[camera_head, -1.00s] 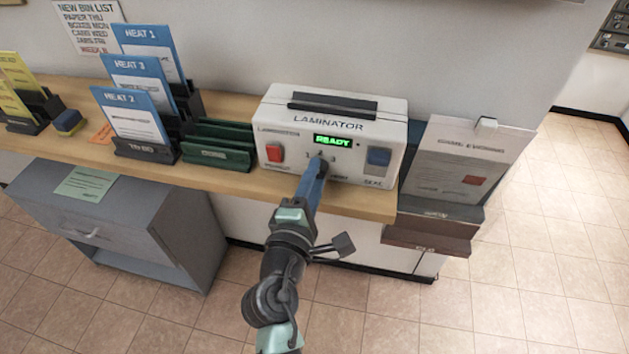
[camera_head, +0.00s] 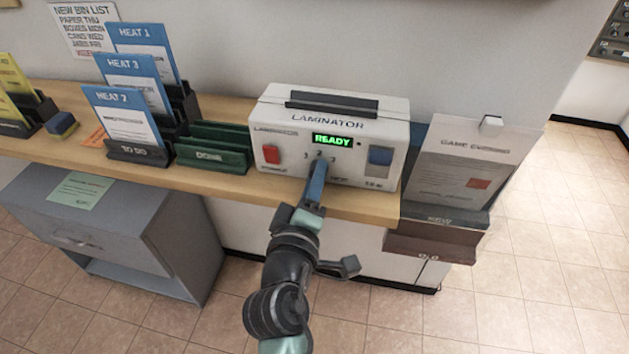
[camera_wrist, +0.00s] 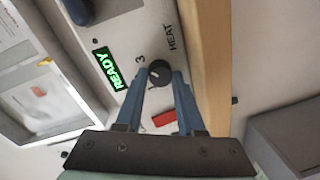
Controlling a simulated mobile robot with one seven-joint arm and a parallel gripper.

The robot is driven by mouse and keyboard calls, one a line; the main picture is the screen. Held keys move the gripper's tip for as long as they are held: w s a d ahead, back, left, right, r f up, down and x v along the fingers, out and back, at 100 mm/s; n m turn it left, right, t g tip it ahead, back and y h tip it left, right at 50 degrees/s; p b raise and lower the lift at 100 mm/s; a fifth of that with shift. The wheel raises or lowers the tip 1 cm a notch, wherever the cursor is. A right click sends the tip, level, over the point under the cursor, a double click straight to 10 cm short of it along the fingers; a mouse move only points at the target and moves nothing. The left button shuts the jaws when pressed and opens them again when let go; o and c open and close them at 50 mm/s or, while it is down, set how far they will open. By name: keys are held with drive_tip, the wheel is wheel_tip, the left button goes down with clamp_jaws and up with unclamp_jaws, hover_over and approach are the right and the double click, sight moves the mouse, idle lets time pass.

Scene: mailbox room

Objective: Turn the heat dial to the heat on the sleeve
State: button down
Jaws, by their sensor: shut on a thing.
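The white laminator (camera_head: 290,112) stands on the wooden counter with a green READY display (camera_head: 333,140). Its black heat dial shows in the wrist view (camera_wrist: 159,73), beside the word HEAT and a 3. My gripper (camera_head: 319,170) reaches the front panel; it also shows in the wrist view (camera_wrist: 162,80) with its blue fingers shut on the dial. In the head view my fingers hide the dial. Blue-topped sleeves marked HEAT 1 (camera_head: 130,32), HEAT 3 (camera_head: 125,63) and HEAT 2 (camera_head: 112,98) stand in black racks at left, HEAT 2 frontmost, in the one marked TO DO (camera_head: 137,153).
A green DONE rack (camera_head: 213,157) stands between the sleeves and the laminator. A sheet holder (camera_head: 440,215) is on the right. A grey cabinet (camera_head: 190,245) stands below the counter.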

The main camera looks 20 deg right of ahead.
idle(0.4)
drive_tip(key=c, duration=0.5)
unclamp_jaws()
drive_tip(key=b+v, duration=0.1)
drive_tip(key=v, duration=1.2)
drive_tip(key=shift+f, duration=0.1)
